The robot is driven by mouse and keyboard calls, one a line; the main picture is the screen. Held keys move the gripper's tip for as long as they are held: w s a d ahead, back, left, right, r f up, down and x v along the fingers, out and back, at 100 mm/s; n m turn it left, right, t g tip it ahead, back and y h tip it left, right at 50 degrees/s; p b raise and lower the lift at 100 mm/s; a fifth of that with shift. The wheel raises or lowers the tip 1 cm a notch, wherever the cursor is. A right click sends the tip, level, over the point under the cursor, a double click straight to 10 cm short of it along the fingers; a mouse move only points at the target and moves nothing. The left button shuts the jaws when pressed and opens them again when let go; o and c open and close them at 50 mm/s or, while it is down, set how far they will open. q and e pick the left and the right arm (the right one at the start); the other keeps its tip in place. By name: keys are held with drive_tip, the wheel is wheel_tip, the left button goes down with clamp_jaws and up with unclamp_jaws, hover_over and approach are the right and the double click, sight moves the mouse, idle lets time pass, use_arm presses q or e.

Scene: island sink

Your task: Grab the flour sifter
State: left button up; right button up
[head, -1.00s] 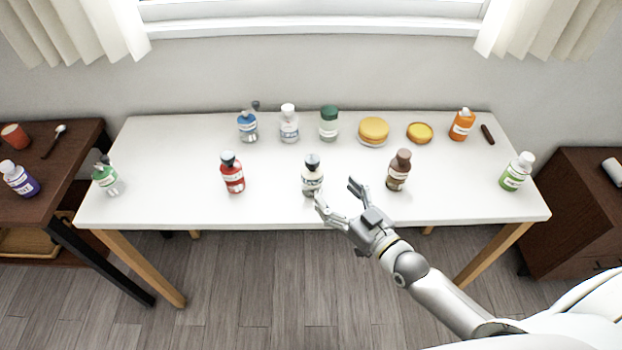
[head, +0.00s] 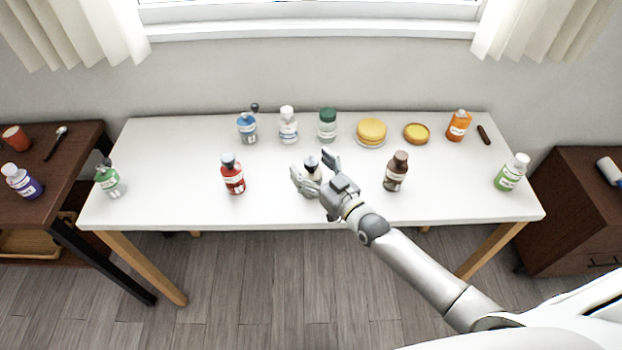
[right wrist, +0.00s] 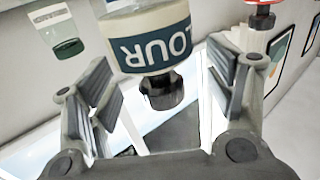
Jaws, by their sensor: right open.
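The flour sifter (head: 313,176) is a pale bottle with a dark cap near the front middle of the white table. My right gripper (head: 312,166) is at it, with one finger on each side, and partly hides it. In the right wrist view the sifter shows upside down, with a dark blue FLOUR label (right wrist: 152,48) and a black cap. The open fingers (right wrist: 160,72) flank it there with gaps visible. My left gripper is not in view.
A red bottle (head: 233,175) stands left of the sifter and a brown bottle (head: 396,172) right of it. Behind are blue (head: 247,127), white (head: 288,126) and green-capped (head: 327,125) bottles and yellow round items (head: 371,131). The white table (head: 270,208) is bare in front.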

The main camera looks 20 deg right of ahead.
drive_tip(key=shift+w+a, duration=0.1)
drive_tip(key=shift+w, duration=0.15)
drive_tip(key=shift+r, duration=0.1)
drive_tip(key=c, duration=1.5)
